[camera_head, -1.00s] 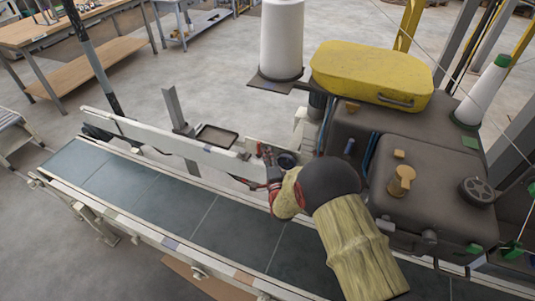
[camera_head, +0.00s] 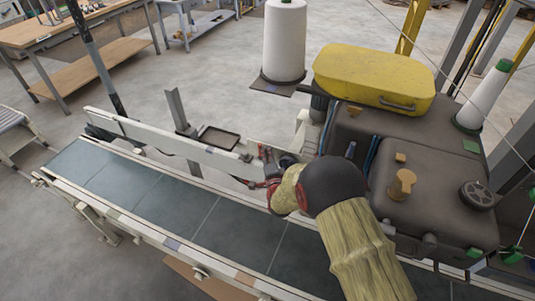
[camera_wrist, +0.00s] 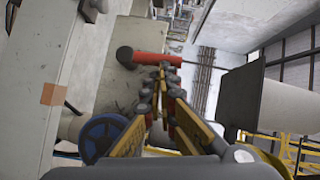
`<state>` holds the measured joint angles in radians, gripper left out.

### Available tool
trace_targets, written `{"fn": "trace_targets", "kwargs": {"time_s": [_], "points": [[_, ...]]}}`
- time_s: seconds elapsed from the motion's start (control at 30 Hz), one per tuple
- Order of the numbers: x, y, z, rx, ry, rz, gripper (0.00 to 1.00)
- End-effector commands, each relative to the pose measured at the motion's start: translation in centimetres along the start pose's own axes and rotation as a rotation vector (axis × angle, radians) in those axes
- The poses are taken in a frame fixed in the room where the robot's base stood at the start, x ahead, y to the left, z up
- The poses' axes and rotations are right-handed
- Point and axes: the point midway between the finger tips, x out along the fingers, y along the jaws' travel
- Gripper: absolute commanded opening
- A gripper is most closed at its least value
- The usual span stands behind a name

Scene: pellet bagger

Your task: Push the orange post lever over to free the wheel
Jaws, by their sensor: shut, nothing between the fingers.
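An orange-red post lever (camera_wrist: 150,58) with a dark round end lies across the upper middle of the wrist view. My gripper (camera_wrist: 163,68) is shut and empty, its fingertips at the lever's near side. I cannot tell whether they touch it. A blue-sided wheel (camera_wrist: 103,133) shows at the lower left of the wrist view, beside my fingers. In the head view my gripper (camera_head: 264,157) is over the far side of the conveyor, beside the machine. The lever cannot be made out there, and my arm hides much of that spot.
The conveyor belt (camera_head: 155,200) runs below my arm, with a pale side rail (camera_head: 160,138) behind it. The brown machine housing (camera_head: 430,175) and yellow cover (camera_head: 375,77) stand at right. A white thread spool (camera_head: 285,40) stands behind my gripper.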

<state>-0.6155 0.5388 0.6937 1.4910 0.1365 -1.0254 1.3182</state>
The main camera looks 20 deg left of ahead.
Motion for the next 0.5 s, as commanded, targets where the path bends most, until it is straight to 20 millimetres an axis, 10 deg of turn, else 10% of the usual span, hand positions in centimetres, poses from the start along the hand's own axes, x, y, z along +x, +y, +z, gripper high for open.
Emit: {"fn": "trace_targets", "kwargs": {"time_s": [0.5], "points": [[1.0,-1.6,1.4,-0.264,0.0,0.175,0.0]]}}
